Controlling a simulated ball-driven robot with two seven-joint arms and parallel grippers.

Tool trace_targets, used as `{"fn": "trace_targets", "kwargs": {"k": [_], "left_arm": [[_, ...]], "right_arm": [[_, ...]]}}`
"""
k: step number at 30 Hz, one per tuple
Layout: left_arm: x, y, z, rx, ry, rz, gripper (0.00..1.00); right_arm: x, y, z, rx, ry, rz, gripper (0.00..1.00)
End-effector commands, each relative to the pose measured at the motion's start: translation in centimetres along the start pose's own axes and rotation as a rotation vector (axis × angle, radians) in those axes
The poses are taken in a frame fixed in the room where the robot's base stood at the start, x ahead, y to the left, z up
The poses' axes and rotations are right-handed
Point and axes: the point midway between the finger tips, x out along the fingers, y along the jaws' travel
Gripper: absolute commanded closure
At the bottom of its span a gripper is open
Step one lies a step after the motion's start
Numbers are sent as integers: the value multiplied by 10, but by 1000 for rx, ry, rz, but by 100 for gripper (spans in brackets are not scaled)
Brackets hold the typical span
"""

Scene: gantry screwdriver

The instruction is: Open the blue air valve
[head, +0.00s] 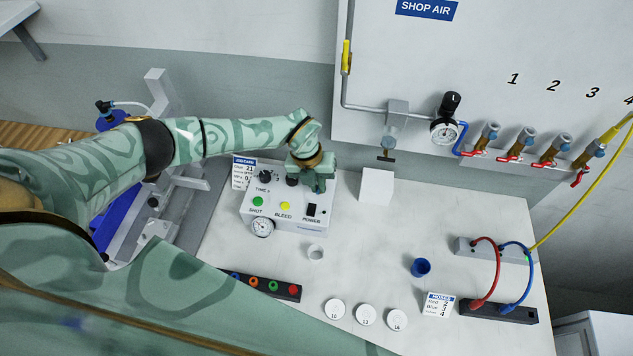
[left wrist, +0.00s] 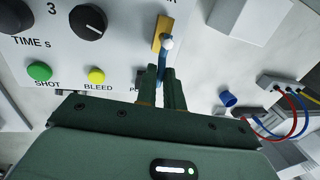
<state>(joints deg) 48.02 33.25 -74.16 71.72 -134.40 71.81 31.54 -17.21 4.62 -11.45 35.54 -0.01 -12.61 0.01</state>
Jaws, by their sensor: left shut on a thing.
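The air valve has a blue lever (left wrist: 162,62) with a white tip beside a yellow-brass body (left wrist: 162,30). It is at the edge of the white control box (head: 287,214), which has timer knobs, a green SHOT button, a yellow BLEED button and a POWER switch. My left gripper (head: 318,184) is over the top right of this box and hides the valve in the head view. In the left wrist view its fingers (left wrist: 162,75) are shut on the blue lever. My right gripper is not in view.
A small white block (head: 377,187) stands right of the box. A white ring (head: 316,253), a blue cup (head: 420,267) and round numbered caps (head: 366,315) lie on the white table (head: 380,240). Red and blue hoses (head: 520,275) loop at the right. Red-handled valves (head: 510,158) line the wall.

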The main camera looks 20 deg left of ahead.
Motion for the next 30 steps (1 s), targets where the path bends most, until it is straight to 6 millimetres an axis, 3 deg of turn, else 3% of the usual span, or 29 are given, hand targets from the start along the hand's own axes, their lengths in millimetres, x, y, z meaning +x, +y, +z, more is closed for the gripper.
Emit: {"fn": "trace_targets", "kwargs": {"k": [5,8,9,19,23,30], "left_arm": [[-1,-3,1,5,-3,-5,100],[-1,-2,1,5,-2,-5,71],[-1,-2,1,4,-2,-4,69],[-6,-1,1,3,-2,-1,69],[-28,-1,2,5,-5,-2,69],[-93,-2,2,6,-6,-3,69]], "right_arm": [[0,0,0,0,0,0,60],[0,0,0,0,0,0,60],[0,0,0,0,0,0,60],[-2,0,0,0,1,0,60],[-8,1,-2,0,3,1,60],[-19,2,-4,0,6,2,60]]}}
